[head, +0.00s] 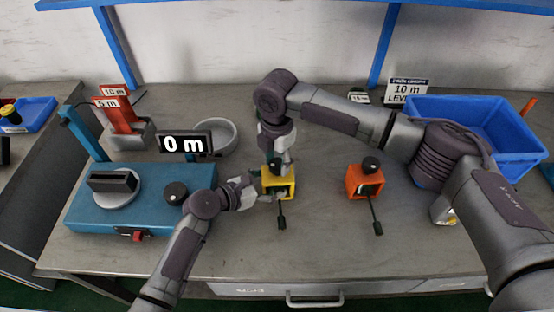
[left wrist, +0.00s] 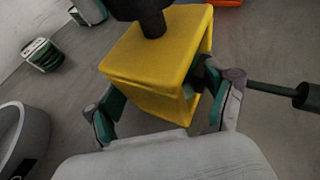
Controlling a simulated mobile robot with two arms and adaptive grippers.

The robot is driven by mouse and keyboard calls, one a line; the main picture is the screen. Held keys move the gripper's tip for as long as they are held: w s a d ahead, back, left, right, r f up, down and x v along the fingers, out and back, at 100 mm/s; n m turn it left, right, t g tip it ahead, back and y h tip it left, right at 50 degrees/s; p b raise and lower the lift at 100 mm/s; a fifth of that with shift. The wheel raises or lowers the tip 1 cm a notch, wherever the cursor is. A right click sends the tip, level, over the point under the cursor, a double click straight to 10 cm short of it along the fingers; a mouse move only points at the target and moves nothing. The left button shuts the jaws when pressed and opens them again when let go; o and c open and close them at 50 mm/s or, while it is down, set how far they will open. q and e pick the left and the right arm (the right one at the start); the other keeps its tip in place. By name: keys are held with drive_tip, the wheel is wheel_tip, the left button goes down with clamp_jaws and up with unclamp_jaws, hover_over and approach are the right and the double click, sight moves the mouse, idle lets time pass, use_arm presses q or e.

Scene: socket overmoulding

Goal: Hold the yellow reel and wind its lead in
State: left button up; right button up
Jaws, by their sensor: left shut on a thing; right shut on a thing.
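The yellow reel (head: 285,187) is a box-shaped case standing on the grey bench. It also fills the middle of the left wrist view (left wrist: 160,55). My left gripper (head: 258,190) reaches it from the left, and its two fingers (left wrist: 165,112) close on the case from both sides. My right gripper (head: 280,160) comes down from above and is shut at the reel's top. A dark knob (left wrist: 152,22) there shows in the left wrist view; the right fingers hide it in the head view. The lead's dark end (head: 281,222) sticks out at the front.
An orange reel (head: 357,187) with a dark knob and lead stands to the right. A blue bench device (head: 110,220) with a "0 m" display (head: 185,143) is left. A round grey dish (head: 222,137) and blue bin (head: 480,120) stand behind. The front of the bench is clear.

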drive_tip(key=shift+m, duration=0.3)
drive_tip(key=m, duration=0.4)
drive_tip(key=shift+a+m, duration=0.1)
drive_tip(key=shift+m, duration=0.2)
drive_tip(key=m, duration=1.3)
drive_tip(key=shift+w+m, duration=0.1)
drive_tip(key=shift+m, duration=0.2)
drive_tip(key=m, duration=0.9)
drive_tip(key=shift+m, duration=0.4)
drive_tip(key=m, duration=0.9)
drive_tip(key=shift+m, duration=0.3)
